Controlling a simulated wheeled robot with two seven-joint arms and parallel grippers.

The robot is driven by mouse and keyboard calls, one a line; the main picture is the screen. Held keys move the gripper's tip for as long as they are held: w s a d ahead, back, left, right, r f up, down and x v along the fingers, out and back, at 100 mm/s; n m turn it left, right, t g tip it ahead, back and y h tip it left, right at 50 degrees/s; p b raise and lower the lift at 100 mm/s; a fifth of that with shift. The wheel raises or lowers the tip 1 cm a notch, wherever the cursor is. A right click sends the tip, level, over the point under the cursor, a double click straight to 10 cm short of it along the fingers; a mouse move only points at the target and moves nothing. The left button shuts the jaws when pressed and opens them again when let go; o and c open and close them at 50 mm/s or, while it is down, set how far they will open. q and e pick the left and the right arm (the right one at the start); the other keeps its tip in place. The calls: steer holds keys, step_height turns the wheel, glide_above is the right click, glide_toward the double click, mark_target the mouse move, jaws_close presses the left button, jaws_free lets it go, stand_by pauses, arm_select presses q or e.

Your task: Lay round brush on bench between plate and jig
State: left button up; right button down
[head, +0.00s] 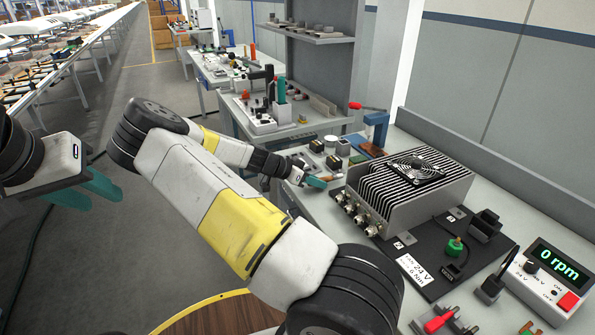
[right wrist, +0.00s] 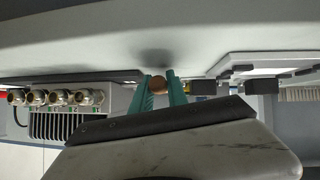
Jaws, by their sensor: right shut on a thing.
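My right gripper (head: 314,182) is low over the near edge of the bench, just left of the black plate (head: 437,262). In the right wrist view its teal fingers (right wrist: 160,86) are shut on a small round brown thing, likely the round brush (right wrist: 157,83), seen end-on close to the bench top. Whether it touches the bench I cannot tell. In the head view the brush is not clearly made out. A blue clamp stand with a red handle (head: 376,128), possibly the jig, stands behind. My left gripper (head: 103,198) is open and empty over the floor at left.
A finned heat-sink unit (head: 410,190) with round connectors sits on the plate. Small blocks (head: 333,143) stand behind my right gripper. A meter box reading 0 rpm (head: 545,280) is at the right. The bench gap between blocks and plate is narrow.

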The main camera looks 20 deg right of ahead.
steer(key=c, duration=1.2)
jaws_free()
steer(key=shift+f, duration=0.1)
steer(key=shift+w+a, duration=0.1)
steer(key=shift+r, duration=2.55)
